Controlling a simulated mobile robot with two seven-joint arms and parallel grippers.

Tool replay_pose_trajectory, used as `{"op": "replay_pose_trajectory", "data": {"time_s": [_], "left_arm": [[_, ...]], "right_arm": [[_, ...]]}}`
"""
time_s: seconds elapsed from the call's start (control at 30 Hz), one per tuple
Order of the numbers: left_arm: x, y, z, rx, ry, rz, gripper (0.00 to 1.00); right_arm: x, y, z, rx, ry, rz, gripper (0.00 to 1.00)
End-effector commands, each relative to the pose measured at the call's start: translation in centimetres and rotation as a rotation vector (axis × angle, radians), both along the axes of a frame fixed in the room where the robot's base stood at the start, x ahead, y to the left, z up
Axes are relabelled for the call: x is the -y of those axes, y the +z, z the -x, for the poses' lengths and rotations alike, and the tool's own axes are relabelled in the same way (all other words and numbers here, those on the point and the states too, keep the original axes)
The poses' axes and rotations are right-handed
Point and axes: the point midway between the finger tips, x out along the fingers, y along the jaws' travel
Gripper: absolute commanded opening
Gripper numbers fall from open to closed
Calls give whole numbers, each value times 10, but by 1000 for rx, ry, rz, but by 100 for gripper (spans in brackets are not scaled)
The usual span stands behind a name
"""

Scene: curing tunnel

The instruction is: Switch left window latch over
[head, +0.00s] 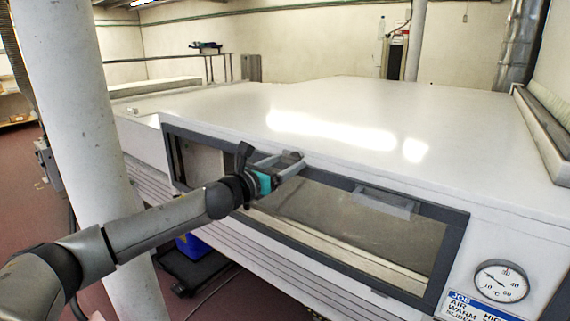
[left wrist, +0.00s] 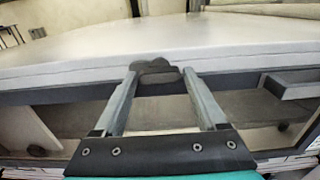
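The left window latch (head: 292,156) is a small dark grey piece at the top edge of the long dark-framed window (head: 345,222). In the left wrist view the latch (left wrist: 156,72) lies between my fingertips. My left gripper (head: 289,163) reaches it from the front with its two grey fingers wide apart, one on each side. The gripper (left wrist: 160,75) looks open; the latch nearly fills the gap, and I cannot tell whether a finger touches it. My right gripper is not in view.
A grey bracket-like piece (head: 387,202) sits further right on the window's top edge; it may be another latch. A round dial (head: 501,281) and a blue-white sign (head: 470,306) are at lower right. A pale post (head: 88,130) stands at left. The white top (head: 400,115) is clear.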

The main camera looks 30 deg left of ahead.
Motion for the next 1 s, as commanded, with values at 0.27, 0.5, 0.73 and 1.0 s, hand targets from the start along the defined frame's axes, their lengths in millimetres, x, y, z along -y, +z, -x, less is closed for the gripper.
{"op": "replay_pose_trajectory", "data": {"time_s": [0.27, 0.5, 0.73, 1.0], "left_arm": [[0, 0, 0, 0, 0, 0, 41], [0, 0, 0, 0, 1, -1, 14], [0, 0, 0, -2, 1, 9, 9], [0, 0, 0, -10, 1, 113, 9]], "right_arm": [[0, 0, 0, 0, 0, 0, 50], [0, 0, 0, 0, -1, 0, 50], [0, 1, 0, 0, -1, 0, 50], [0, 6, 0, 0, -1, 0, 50]]}}
